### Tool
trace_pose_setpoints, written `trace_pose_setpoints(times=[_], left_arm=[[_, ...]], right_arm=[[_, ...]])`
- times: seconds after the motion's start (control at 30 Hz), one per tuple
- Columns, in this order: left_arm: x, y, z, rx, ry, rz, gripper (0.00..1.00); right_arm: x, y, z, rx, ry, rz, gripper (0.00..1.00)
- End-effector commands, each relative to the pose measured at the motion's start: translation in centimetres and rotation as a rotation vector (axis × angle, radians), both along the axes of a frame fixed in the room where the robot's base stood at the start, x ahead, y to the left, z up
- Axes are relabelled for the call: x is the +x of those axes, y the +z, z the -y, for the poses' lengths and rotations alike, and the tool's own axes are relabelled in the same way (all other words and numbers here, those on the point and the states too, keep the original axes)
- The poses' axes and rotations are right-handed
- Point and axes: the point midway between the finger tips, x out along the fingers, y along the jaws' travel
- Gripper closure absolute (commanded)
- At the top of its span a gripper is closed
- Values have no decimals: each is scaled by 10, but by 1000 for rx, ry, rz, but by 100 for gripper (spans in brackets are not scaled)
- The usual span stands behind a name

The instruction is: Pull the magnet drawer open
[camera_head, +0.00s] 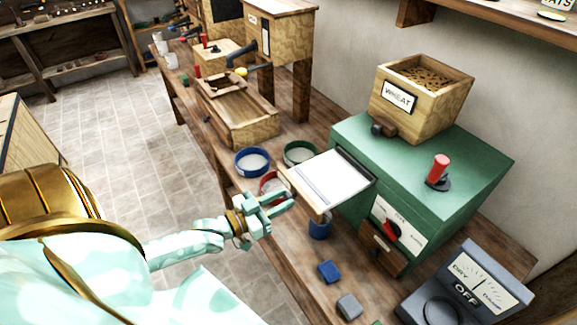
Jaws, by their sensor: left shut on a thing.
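The magnet drawer (333,182) sticks out from the left side of the green machine (455,215). It has a pale, flat top and a wooden front edge, and a dark bar lies along its machine end. My left gripper (284,201) is at the wooden front and is shut, apparently on the drawer's handle. The fingers hide most of that handle. My right gripper is not in view.
A wooden wheat hopper (428,122) and a red-handled lever (438,170) top the machine. Blue (252,161) and green (299,153) round sieves lie beyond the drawer. A grey meter box (468,287) and small blocks (330,271) stand at the bench's near end.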

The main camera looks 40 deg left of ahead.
Motion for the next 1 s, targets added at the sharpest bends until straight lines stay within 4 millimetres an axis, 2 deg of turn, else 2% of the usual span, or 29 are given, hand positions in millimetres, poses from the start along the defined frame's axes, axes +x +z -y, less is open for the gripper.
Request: trace_pose_setpoints(times=[0.3, 0.33, 0.37, 0.4, 0.83, 1.0], left_arm=[[-1, -1, 0, 0, 0, 0, 100], [-1, -1, 0, 0, 0, 0, 65], [-1, -1, 0, 0, 0, 0, 57], [-1, 0, 0, 0, 0, 1, 53], [-2, 0, -1, 0, 0, 0, 53], [-24, -2, -8, 1, 0, -4, 53]], right_arm=[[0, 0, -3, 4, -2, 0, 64], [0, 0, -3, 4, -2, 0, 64], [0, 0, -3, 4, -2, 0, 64], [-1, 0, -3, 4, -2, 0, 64], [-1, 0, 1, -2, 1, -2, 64], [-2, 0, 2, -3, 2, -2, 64]])
